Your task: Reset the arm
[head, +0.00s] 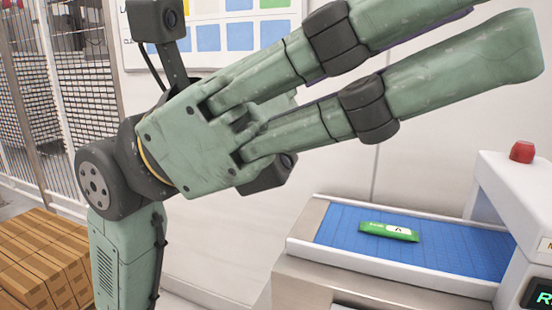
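My gripper (455,24) is large in the head view, raised in front of the wall. Its green palm is at the centre left, and its long green fingers with dark joint bands reach to the upper right. The fingers are spread apart with a gap between them, and nothing is held. The tip of the upper finger is cut off by the frame edge. The dark wrist joint and green forearm of my arm (125,250) rise from the lower left.
A blue conveyor belt (450,250) at the lower right carries a green packet (389,231), below and apart from my gripper. A white machine (515,190) with a red button (522,152) stands over its right end. Stacked brown boxes (42,258) and wire fencing (75,90) are at left.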

